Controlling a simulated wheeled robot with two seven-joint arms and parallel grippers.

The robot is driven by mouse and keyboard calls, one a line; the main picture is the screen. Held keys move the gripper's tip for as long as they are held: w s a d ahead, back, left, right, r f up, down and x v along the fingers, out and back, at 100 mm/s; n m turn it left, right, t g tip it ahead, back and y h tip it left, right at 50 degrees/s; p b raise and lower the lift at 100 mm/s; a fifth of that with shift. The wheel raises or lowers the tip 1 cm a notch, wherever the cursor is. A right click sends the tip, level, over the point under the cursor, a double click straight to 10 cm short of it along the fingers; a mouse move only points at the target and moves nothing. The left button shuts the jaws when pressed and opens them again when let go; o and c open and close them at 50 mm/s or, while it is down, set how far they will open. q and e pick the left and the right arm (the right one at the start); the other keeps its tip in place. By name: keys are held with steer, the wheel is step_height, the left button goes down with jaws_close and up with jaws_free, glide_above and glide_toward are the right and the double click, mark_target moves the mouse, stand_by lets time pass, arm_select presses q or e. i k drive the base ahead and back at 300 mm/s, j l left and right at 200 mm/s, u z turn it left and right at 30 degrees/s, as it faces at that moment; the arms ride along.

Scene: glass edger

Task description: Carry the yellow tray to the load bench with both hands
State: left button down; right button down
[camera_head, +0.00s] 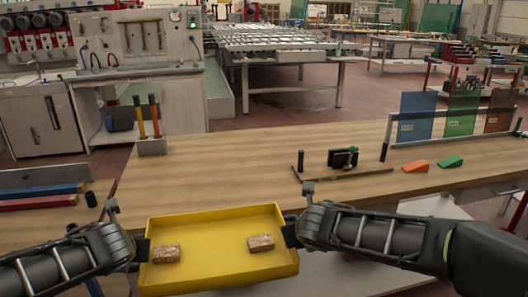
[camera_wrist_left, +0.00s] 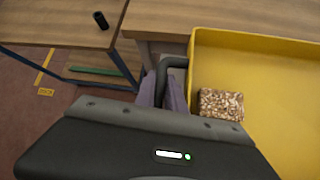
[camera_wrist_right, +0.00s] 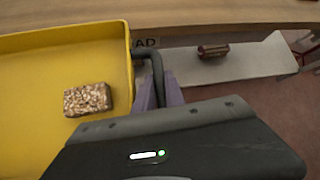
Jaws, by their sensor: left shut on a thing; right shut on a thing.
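The yellow tray (camera_head: 215,228) is held level between my two grippers, in front of the near edge of the wooden bench (camera_head: 230,170). Two speckled brown blocks lie in it, one at the left (camera_head: 166,254) and one at the right (camera_head: 261,243). My left gripper (camera_head: 143,249) is shut on the tray's left handle, a dark bar that shows in the left wrist view (camera_wrist_left: 172,68). My right gripper (camera_head: 290,232) is shut on the right handle, seen in the right wrist view (camera_wrist_right: 152,62). The fingertips are partly hidden.
The bench top is clear just beyond the tray. A holder with orange and yellow tools (camera_head: 151,143) stands at its back left. A black fixture (camera_head: 343,158), orange wedge (camera_head: 416,166), green wedge (camera_head: 450,161) and coloured panels (camera_head: 464,108) are at the right. A side table (camera_head: 40,215) stands left.

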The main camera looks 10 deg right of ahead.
mark_target(232, 185)
steer(key=i+l, duration=0.15)
steer(key=i, duration=0.45)
steer(key=i+l, duration=0.15)
steer(key=i, duration=0.5)
